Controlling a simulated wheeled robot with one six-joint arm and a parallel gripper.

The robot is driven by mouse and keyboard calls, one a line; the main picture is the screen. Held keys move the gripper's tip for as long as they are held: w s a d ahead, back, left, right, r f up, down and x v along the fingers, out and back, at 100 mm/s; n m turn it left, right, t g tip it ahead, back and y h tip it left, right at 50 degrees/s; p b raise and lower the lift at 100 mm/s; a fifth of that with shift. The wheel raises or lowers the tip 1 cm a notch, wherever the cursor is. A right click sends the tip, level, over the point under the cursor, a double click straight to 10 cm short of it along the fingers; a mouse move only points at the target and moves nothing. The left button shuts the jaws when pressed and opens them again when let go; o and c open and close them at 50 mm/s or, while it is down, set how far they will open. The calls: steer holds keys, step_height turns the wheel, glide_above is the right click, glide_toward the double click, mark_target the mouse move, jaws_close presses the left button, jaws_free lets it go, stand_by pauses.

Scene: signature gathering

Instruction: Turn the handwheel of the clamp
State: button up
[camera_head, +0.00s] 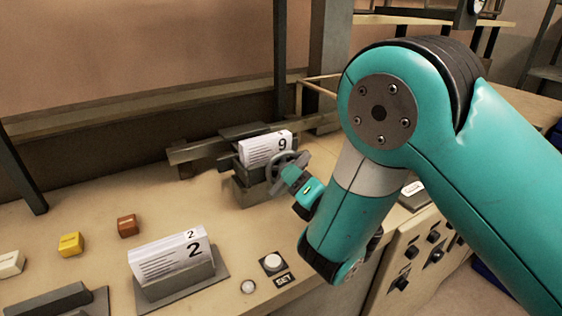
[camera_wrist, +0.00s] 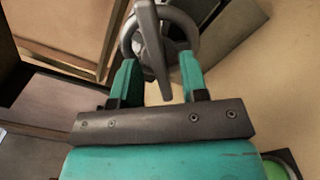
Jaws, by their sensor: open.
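The clamp (camera_head: 249,191) is a dark grey block on the bench, holding an upright stack of white sheets (camera_head: 265,148) marked 9. Its grey handwheel (camera_head: 274,172) faces right, partly covered by my gripper (camera_head: 294,176). In the wrist view, the handwheel (camera_wrist: 127,37) is a ring at the top with a grey bar (camera_wrist: 150,40) across it. The bar reaches down between the teal fingers of my gripper (camera_wrist: 158,65). The fingers are open, one on each side of the bar, with gaps visible. I cannot tell whether the fingertips touch the ring.
A second stack of sheets (camera_head: 172,257) marked 2 stands in a grey holder in front. A SET button (camera_head: 273,263) and a small round knob (camera_head: 248,287) are near the bench edge. Orange (camera_head: 127,225), yellow (camera_head: 70,243) and white (camera_head: 11,263) blocks lie left. My arm covers the right.

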steer(key=shift+w+a, duration=0.3)
steer(key=shift+w, duration=0.15)
jaws_close()
steer(key=shift+m, duration=0.3)
steer(key=shift+f+m, duration=0.15)
steer(key=shift+m, duration=7.55)
